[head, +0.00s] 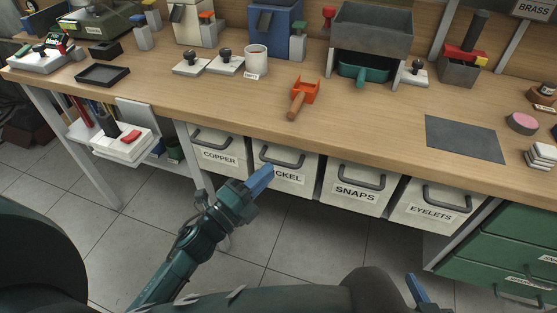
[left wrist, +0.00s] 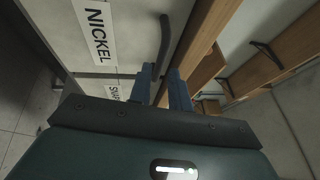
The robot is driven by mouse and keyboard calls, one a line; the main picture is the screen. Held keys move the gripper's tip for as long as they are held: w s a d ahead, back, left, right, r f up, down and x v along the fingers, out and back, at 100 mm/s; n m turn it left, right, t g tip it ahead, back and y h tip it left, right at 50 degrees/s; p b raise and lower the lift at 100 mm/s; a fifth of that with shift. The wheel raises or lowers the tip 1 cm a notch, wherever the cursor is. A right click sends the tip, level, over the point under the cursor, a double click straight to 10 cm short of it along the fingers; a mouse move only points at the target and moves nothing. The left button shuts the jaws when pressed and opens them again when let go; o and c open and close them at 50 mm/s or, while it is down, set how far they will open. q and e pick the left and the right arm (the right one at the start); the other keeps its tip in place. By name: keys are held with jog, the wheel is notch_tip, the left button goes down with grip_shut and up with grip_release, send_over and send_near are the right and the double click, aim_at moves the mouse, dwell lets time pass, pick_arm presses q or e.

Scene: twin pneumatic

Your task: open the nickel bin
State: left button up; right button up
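The nickel bin (head: 300,186) is a pale bin under the bench, between the copper and snaps bins. It looks shut, its front in line with theirs. Its dark bar handle (head: 283,158) is on the front, above a label partly hidden by my left gripper. My left gripper (head: 268,172) is in front of this bin. In the left wrist view, its two blue fingers (left wrist: 161,72) are apart, with the handle (left wrist: 164,45) at or just beyond their tips. I cannot tell whether the handle is between them. One blue finger of my right gripper (head: 418,288) shows at the bottom.
The copper bin (head: 218,145), snaps bin (head: 353,202) and eyelets bin (head: 440,216) hang in the same row. The wooden bench top (head: 225,95) overhangs them. Green drawers (head: 510,250) stand at the right. The tiled floor in front is clear.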

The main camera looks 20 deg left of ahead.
aim_at(278, 163)
pick_arm(q)
jog(key=x, duration=0.5)
grip_shut()
dwell(0.4)
